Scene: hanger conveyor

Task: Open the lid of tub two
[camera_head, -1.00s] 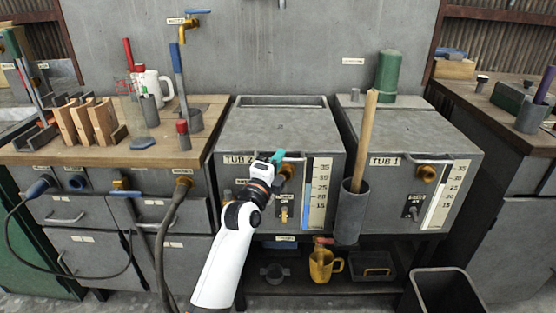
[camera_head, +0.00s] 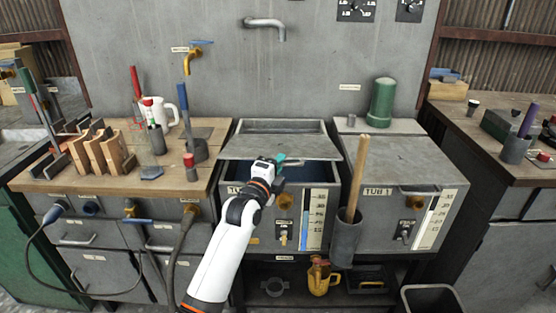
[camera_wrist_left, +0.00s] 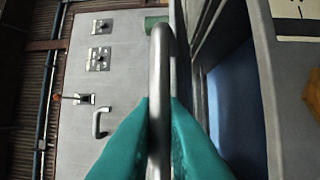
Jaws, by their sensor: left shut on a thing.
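Tub two (camera_head: 266,205) is the grey metal box at the middle, partly behind my left arm. Its lid (camera_head: 300,149) is raised at the front edge and tilted, and a dark blue inside shows through the gap. My left gripper (camera_head: 280,162) has teal fingers and is at the lid's front edge. In the left wrist view the teal fingers are shut on the metal lid handle (camera_wrist_left: 160,70), and the blue inside of the tub (camera_wrist_left: 236,110) shows to the right. My right gripper is in neither view.
Tub one (camera_head: 400,165) stands to the right with its lid down. A wooden stick (camera_head: 357,175) stands in a grey holder (camera_head: 344,240) between the tubs. A workbench (camera_head: 100,172) with tools is at left. A spout (camera_head: 265,23) juts from the wall above tub two.

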